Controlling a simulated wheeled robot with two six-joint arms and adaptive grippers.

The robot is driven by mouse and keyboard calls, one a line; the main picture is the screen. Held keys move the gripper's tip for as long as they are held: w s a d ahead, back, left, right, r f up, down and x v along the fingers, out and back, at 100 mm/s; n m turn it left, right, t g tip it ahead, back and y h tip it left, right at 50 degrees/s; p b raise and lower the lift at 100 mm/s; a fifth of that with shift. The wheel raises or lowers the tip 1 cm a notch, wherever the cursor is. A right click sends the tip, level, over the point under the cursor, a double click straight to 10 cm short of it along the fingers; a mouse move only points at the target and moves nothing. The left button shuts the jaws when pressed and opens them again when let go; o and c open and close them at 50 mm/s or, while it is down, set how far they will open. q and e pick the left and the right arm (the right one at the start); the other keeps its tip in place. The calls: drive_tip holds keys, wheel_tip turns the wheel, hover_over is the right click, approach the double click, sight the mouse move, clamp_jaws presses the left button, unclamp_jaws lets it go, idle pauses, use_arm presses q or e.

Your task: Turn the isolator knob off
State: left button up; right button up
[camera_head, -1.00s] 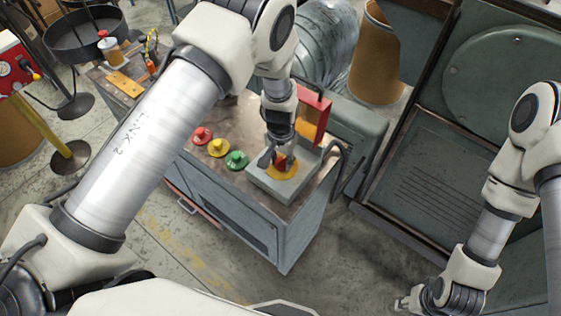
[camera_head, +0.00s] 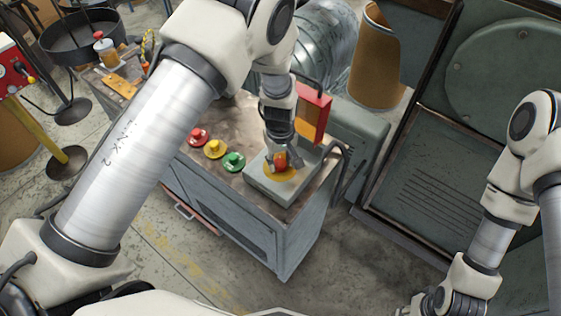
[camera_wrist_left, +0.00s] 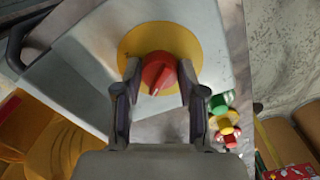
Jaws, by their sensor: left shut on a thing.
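The isolator knob (camera_head: 280,160) is red and sits on a round yellow plate (camera_head: 286,176) on top of a grey box (camera_head: 262,188). My left gripper (camera_head: 283,162) reaches down from above with its fingers on either side of the knob, shut on it. In the left wrist view, the knob (camera_wrist_left: 159,72) stands between the two dark fingertips, in front of the yellow plate (camera_wrist_left: 190,42). A pale mark on the knob points toward the gripper's palm, slightly left. My right gripper (camera_head: 408,308) is small at the bottom edge and partly cut off, so its jaws are unclear.
Red (camera_head: 198,136), yellow (camera_head: 215,149) and green (camera_head: 234,162) buttons stand left of the box on the grey cabinet (camera_head: 278,232). A red panel (camera_head: 318,118) rises just behind the knob. A large green machine (camera_head: 420,180) stands at the right.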

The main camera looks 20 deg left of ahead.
sight(280, 160)
use_arm(q)
drive_tip(key=shift+n, duration=0.6)
drive_tip(key=o, duration=1.2)
drive_tip(key=shift+n, duration=0.3)
drive_tip(key=shift+c, duration=0.2)
drive_tip(key=shift+w+a+f, duration=0.15)
wheel_tip(280, 160, up, 12)
